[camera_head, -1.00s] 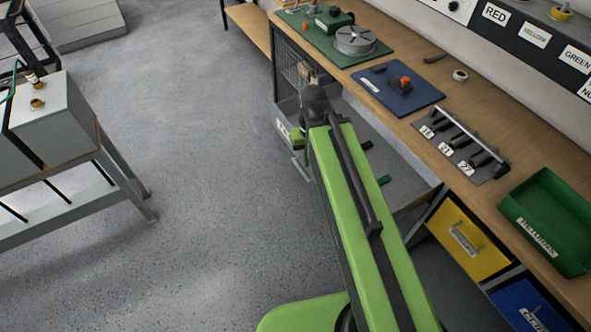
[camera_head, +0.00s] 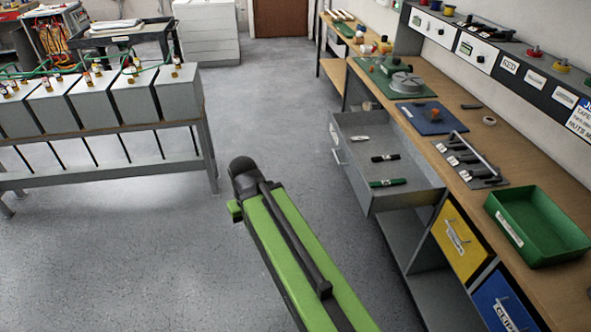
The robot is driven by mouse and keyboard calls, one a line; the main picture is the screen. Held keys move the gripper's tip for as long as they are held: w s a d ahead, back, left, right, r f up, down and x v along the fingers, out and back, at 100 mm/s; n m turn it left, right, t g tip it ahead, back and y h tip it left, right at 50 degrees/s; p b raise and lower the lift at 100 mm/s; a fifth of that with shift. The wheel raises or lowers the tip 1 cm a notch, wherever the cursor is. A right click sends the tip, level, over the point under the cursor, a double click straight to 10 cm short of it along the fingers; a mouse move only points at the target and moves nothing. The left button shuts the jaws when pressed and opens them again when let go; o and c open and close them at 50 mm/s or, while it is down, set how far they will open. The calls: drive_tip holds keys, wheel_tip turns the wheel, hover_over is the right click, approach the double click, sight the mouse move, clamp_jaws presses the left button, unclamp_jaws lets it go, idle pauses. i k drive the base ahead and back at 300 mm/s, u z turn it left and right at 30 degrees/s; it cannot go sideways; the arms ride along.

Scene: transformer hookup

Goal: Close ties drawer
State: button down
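A grey drawer (camera_head: 414,196) stands pulled out from under the wooden workbench, on the right side of the head view. Its front panel (camera_head: 339,158) faces left and carries a handle and a small label that I cannot read. Inside lie a small white item (camera_head: 359,138), a black item (camera_head: 385,157) and a green item (camera_head: 388,182). My green arm reaches up from the bottom of the view, left of the drawer and apart from it in the picture. My gripper is not visible beyond the arm's dark far joint.
The workbench (camera_head: 466,204) holds a green bin (camera_head: 537,226), a tool rack and mats. Below it, a yellow drawer (camera_head: 458,240) and a blue drawer (camera_head: 502,304) look shut. A stand with grey boxes (camera_head: 134,100) is at left. The floor between (camera_head: 290,130) is clear.

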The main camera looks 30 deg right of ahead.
sight(424, 187)
drive_tip(key=u, duration=0.05)
drive_tip(key=i, duration=1.45)
drive_tip(key=u, duration=0.45)
